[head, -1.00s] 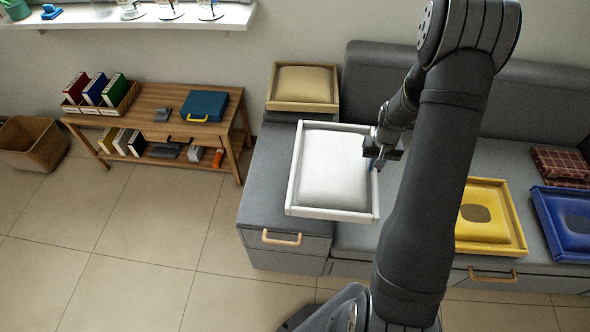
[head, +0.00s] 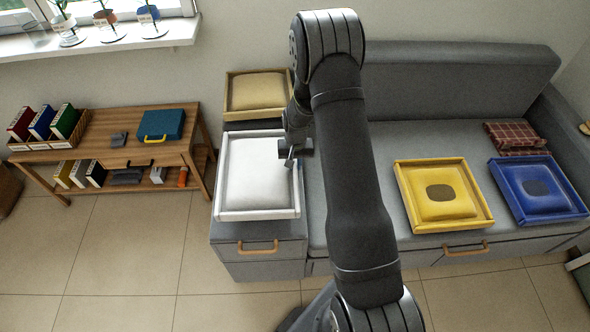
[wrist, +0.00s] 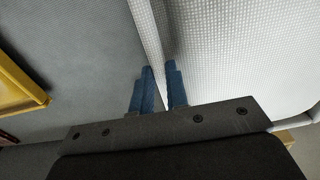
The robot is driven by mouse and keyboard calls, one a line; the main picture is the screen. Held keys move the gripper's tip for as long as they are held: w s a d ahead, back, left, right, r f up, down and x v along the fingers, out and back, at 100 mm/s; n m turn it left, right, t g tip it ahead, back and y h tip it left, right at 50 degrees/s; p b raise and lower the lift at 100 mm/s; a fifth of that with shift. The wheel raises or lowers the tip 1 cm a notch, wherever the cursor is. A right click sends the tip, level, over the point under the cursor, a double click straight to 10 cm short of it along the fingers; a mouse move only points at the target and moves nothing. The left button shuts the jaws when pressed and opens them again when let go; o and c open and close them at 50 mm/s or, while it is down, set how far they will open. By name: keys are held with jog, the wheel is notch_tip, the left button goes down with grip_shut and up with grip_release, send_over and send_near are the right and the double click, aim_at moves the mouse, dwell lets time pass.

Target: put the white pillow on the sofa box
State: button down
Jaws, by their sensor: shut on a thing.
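The white pillow (head: 257,178) lies in a white square tray (head: 258,215) in the head view. The tray is over the grey sofa box (head: 262,262) at the left end of the sofa; I cannot tell whether it touches the top. My gripper (head: 291,161) is at the tray's right wall. In the wrist view, my gripper's blue fingers (wrist: 160,80) are shut on the white tray's wall (wrist: 146,30), with the pillow (wrist: 235,50) to the right.
A beige pillow in a tray (head: 257,92) sits just behind. A yellow tray (head: 479,225) and a blue tray (head: 565,217) with pillows and folded plaid cloth (head: 515,137) are on the sofa. A wooden table (head: 100,155) stands left. Bare seat lies beside the white tray.

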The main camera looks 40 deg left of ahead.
jog(key=shift+f, duration=1.9)
jog(key=c, duration=1.4)
grip_release()
notch_tip(320, 180, up, 12)
jog(key=shift+r, duration=0.1)
notch_tip(320, 180, down, 12)
jog(key=shift+f, duration=0.25)
jog(key=shift+r, duration=1.5)
